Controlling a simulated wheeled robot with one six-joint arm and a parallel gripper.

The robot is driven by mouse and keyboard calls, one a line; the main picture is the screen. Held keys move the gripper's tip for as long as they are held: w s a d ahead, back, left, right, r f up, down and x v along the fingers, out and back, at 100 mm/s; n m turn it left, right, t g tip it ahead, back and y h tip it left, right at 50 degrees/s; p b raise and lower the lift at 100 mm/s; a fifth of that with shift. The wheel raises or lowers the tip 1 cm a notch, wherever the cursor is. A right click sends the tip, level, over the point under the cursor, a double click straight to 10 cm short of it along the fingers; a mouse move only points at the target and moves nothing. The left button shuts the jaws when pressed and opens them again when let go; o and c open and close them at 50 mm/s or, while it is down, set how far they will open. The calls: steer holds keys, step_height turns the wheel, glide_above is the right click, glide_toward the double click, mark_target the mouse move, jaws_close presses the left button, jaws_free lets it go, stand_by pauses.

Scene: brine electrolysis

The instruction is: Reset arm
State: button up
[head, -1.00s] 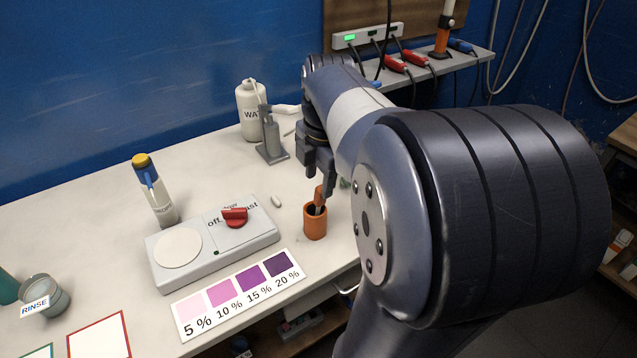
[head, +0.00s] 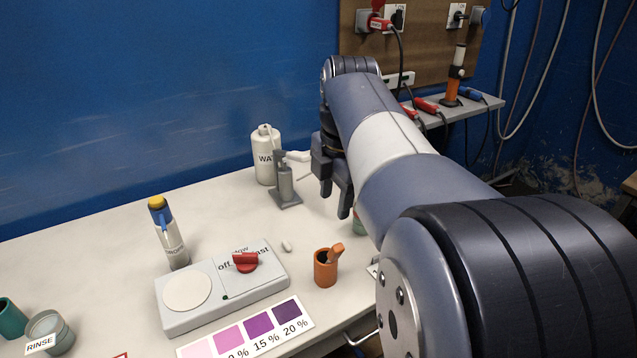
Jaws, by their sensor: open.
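My gripper (head: 337,190) hangs above the right part of the white bench (head: 110,246), with its jaws open and nothing seen between them. My arm reaches in from the right and hides the bench's right end. Below the gripper, a small orange-brown cup (head: 325,270) stands upright near the front edge. A brown piece (head: 337,251) leans in it, apart from the gripper. Left of the cup is a stirrer plate (head: 222,288) with a red knob (head: 245,262).
A white wash bottle (head: 265,158) and a grey stand (head: 285,185) are close left of the gripper. A capped bottle (head: 169,235) stands behind the stirrer plate. A colour chart (head: 250,333) lies in front. A power strip shelf (head: 470,108) is behind right. The bench's back left is clear.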

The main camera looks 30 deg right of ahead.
steer(key=shift+w+f, duration=0.2)
steer(key=shift+f, duration=1.3)
steer(key=shift+w+f, duration=0.15)
steer(key=shift+f, duration=1.3)
steer(key=shift+s, duration=0.1)
